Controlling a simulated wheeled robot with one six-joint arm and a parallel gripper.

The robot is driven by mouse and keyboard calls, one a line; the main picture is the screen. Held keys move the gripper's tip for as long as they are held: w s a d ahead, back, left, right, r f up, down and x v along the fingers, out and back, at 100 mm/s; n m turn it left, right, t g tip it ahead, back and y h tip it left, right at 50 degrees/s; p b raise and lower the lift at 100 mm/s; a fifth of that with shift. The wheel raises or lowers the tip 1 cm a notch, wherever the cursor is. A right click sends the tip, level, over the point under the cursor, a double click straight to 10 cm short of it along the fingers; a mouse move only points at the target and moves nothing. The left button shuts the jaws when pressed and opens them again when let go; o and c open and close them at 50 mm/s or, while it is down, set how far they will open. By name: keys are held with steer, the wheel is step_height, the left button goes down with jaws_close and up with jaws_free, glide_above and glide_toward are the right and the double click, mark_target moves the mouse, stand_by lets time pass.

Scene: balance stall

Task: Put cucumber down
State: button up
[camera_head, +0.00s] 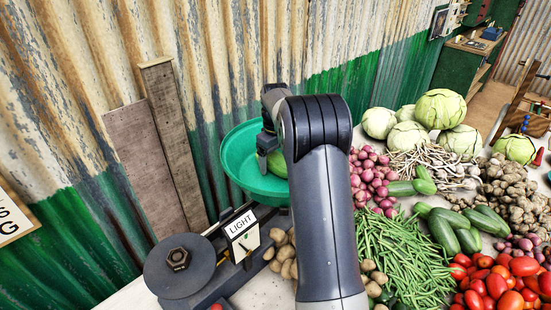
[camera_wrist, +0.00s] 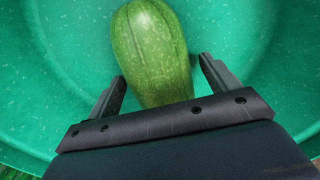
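A green cucumber (camera_wrist: 152,45) with pale streaks lies in the green pan (camera_wrist: 50,60) of the balance. In the head view only a bit of the cucumber (camera_head: 277,162) shows beside my arm, in the pan (camera_head: 237,150). My gripper (camera_wrist: 160,72) is over the pan with one finger on each side of the cucumber. Narrow gaps show between the fingers and its sides, so the gripper looks open. The cucumber's near end is hidden under the gripper body. In the head view the gripper (camera_head: 265,152) is partly hidden by my arm.
The balance's black weight (camera_head: 180,262) and "LIGHT" sign (camera_head: 240,226) are left of and below the pan. Planks (camera_head: 150,165) lean on the corrugated wall behind. Green beans (camera_head: 400,255), onions (camera_head: 370,180), other cucumbers (camera_head: 443,232) and tomatoes (camera_head: 500,285) crowd the right.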

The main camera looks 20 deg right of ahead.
mark_target(276, 153)
steer(key=shift+r, duration=0.1)
step_height(276, 153, up, 12)
stand_by(0.6)
step_height(276, 153, down, 12)
steer(key=shift+f, duration=0.25)
step_height(276, 153, up, 3)
steer(key=shift+f, duration=0.15)
steer(key=shift+r, duration=0.65)
steer(key=shift+f, duration=0.1)
